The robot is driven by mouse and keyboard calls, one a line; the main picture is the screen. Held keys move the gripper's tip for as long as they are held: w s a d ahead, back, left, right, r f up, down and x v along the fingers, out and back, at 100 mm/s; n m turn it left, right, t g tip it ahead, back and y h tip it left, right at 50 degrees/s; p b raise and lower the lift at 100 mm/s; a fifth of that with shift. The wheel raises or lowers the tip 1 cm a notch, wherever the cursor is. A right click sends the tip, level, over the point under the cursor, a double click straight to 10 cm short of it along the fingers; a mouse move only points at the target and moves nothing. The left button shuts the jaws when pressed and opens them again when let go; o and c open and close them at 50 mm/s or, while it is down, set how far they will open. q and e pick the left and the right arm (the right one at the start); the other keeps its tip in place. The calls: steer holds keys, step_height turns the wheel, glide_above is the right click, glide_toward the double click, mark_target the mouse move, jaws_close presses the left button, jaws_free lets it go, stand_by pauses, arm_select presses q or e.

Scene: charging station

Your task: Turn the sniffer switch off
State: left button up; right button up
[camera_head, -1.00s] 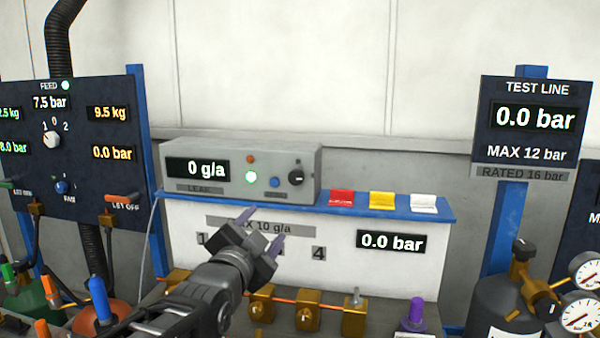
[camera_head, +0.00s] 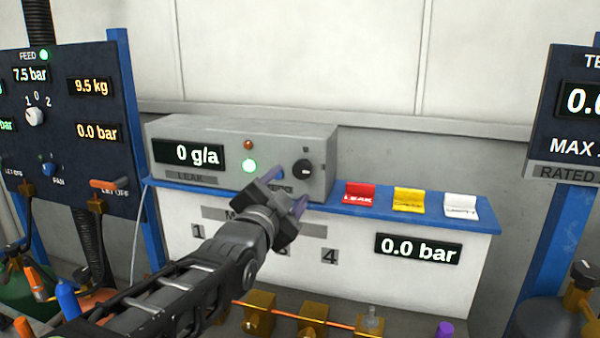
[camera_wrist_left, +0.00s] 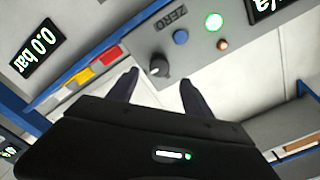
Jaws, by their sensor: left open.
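The sniffer is a grey box (camera_head: 230,133) on the blue shelf, its display reading "0 g/a". Its black rotary switch (camera_head: 303,169) sits at the right of its front face, beside a lit green lamp (camera_head: 249,166). My left gripper (camera_head: 285,186) is open and empty, just in front of the lower front face, below and left of the switch. In the left wrist view the black switch (camera_wrist_left: 160,66) lies between and beyond the open fingertips (camera_wrist_left: 158,84), apart from them. A blue button (camera_wrist_left: 180,37) is near it. My right gripper is in neither view.
Red (camera_head: 360,194), yellow (camera_head: 408,200) and white (camera_head: 461,206) tags lie on the blue shelf (camera_head: 335,204) right of the box. Brass valves (camera_head: 312,318) line the bench below. A dark gauge panel (camera_head: 75,125) stands at the left.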

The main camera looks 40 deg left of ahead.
mark_target(300, 172)
arm_select(q)
steer(key=p+x, duration=0.2)
steer(key=x, duration=0.5)
steer(key=shift+w+a, duration=0.15)
steer(key=shift+w, duration=0.3)
jaws_close()
